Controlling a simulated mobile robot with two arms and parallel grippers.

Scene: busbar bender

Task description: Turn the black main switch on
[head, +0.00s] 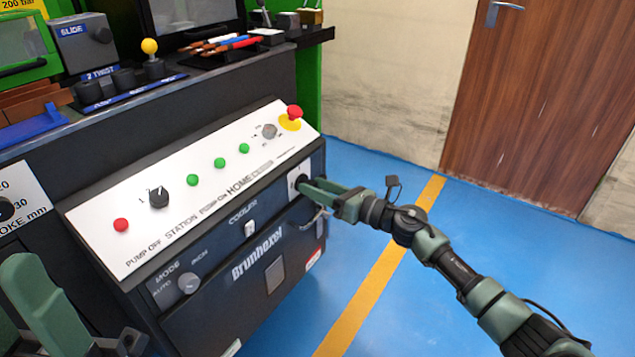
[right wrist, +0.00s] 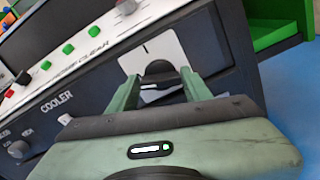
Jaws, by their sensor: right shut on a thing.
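The black main switch (right wrist: 158,70) is a round black knob on a white plate (right wrist: 178,48) at the right end of the machine's dark front panel. In the head view the switch (head: 301,181) is small and partly hidden by my right gripper. My right gripper (head: 309,186) reaches in from the right and is shut on the switch. In the right wrist view its two green fingers (right wrist: 160,88) stand on either side of the knob. I cannot tell the switch's exact setting.
The sloped white panel (head: 97,215) above carries a red button (head: 121,225), a black selector (head: 159,198), several green buttons and a red emergency stop (head: 294,112). A mode knob (head: 188,284) sits lower left.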

